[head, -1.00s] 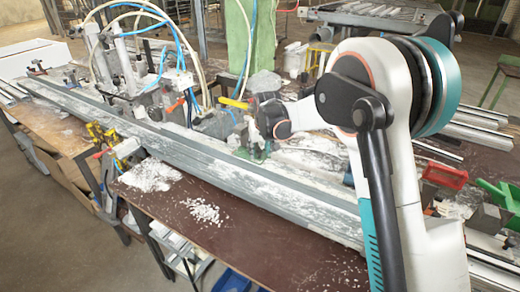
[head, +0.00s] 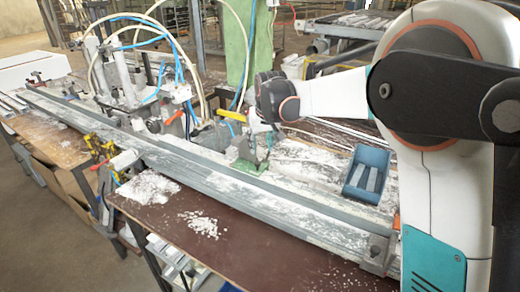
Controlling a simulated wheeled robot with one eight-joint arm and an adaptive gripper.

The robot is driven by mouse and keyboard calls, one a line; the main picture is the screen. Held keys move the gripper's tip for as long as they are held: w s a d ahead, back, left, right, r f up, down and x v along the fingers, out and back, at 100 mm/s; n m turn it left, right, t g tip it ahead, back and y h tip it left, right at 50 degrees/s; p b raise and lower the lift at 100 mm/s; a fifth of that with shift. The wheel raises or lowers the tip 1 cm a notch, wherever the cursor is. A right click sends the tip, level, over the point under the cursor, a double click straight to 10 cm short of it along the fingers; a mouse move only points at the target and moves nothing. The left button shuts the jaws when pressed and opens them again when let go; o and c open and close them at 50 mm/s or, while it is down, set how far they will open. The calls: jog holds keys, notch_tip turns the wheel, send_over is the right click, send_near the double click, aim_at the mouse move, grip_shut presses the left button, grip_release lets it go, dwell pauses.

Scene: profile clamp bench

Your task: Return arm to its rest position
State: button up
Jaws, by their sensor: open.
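My arm fills the right side of the head view, and its forearm reaches left over the bench to a dark wrist joint (head: 276,97). My gripper (head: 257,143) hangs below the wrist, small and partly lost among the bench fittings. Its jaws are open, and I see nothing held in them. A green clamp block (head: 250,165) stands on the bench close below it; I cannot tell whether they touch. The long grey profile (head: 200,170) lies along the bench, dusted with white.
Clamp fixtures with blue and white hoses (head: 130,75) stand left of my gripper. A yellow-handled lever (head: 230,116) is close beside it. A blue bin (head: 367,175) sits on the bench under my forearm. A green pillar (head: 250,45) rises behind. White chips (head: 203,225) litter the brown front board.

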jog(key=shift+s+r, duration=0.1)
jog(key=shift+r, duration=0.15)
jog(key=s+d+r+m+t, duration=0.1)
jog(key=s+d+r, duration=0.35)
jog(key=s, duration=0.45)
jog(key=s+d+r, duration=0.3)
jog(key=s+d, duration=0.2)
jog(key=s, duration=0.5)
jog(key=s+d+f+t, duration=0.1)
jog(key=s+d+f, duration=0.1)
jog(key=s, duration=0.7)
jog(key=s+d+f+m, duration=0.1)
jog(key=s+d+f, duration=0.2)
jog(key=s, duration=0.7)
jog(key=shift+d+f+t+h, duration=0.35)
jog(key=shift+t+h, duration=0.05)
jog(key=shift+c, duration=0.5)
